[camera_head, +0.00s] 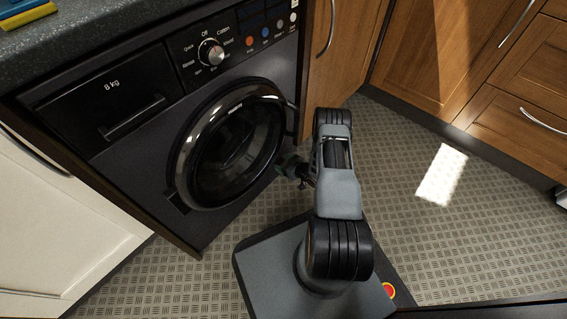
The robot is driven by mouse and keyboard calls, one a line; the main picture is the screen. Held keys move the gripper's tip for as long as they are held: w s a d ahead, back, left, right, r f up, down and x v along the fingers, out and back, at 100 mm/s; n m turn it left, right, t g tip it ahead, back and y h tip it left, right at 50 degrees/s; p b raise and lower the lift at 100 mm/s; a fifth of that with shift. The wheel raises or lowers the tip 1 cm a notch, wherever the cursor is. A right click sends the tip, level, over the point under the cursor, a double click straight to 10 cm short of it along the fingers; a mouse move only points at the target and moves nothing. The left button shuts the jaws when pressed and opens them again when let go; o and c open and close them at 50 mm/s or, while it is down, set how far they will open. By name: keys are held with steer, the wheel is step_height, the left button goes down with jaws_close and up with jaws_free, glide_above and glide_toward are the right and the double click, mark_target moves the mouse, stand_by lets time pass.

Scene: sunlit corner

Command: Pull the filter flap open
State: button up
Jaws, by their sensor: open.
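The dark washing machine (110,90) stands at the left, with its round door (236,150) closed. My gripper (284,162) is open, just right of the door's lower right rim and well to the right of that panel. I see nothing in it. Its fingers are small and dark, and I cannot tell whether they touch the door.
A detergent drawer (105,95) and dial (211,52) are above the door. Wooden cabinets (430,45) with metal handles stand at the right, and a pale cabinet (60,225) at the left.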

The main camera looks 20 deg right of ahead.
steer(key=shift+a, duration=0.1)
steer(key=shift+c, duration=1.2)
steer(key=c, duration=1)
